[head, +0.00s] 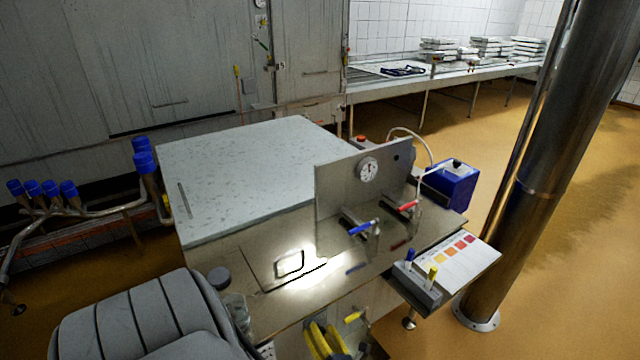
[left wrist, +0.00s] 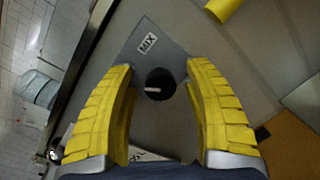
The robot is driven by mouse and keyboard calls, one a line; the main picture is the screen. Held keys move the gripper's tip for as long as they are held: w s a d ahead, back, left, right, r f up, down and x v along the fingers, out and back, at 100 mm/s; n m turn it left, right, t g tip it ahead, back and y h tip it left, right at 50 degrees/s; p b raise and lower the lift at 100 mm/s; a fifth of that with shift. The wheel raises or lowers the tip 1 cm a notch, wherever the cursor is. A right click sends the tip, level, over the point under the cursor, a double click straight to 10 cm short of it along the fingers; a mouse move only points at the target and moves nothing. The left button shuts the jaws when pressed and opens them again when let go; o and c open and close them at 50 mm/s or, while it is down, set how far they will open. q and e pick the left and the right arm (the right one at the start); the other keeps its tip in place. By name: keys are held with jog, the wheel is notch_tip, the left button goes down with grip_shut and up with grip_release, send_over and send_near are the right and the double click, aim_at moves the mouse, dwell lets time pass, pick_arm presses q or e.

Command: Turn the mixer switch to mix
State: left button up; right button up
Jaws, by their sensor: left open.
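The mixer switch is a round black knob (left wrist: 160,84) on a grey plate (left wrist: 180,45) in the left wrist view. A short white mark on the knob points toward the picture's left. A "MIX" label (left wrist: 147,43) sits above the knob; another label (left wrist: 148,156) below it is partly hidden. My left gripper (left wrist: 161,67) is open, its yellow fingers on either side of the knob with gaps visible. In the head view the left gripper (head: 328,340) is at the bottom, at the machine's front, and the knob cannot be made out there. My right gripper is not in view.
A yellow cylindrical part (head: 354,317) sticks out close to the left gripper. Above is the steel worktop (head: 300,240) with a gauge panel (head: 335,185) and blue and red valve handles. A glass bottle (head: 237,310) stands near my left arm.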

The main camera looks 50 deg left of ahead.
pick_arm(q)
jog(key=shift+c, duration=0.2)
grip_shut()
jog(key=shift+m, duration=0.3)
jog(key=m, duration=0.4)
jog(key=shift+m+h, duration=0.3)
jog(key=m+g, duration=0.1)
jog(key=m, duration=0.5)
dwell(0.5)
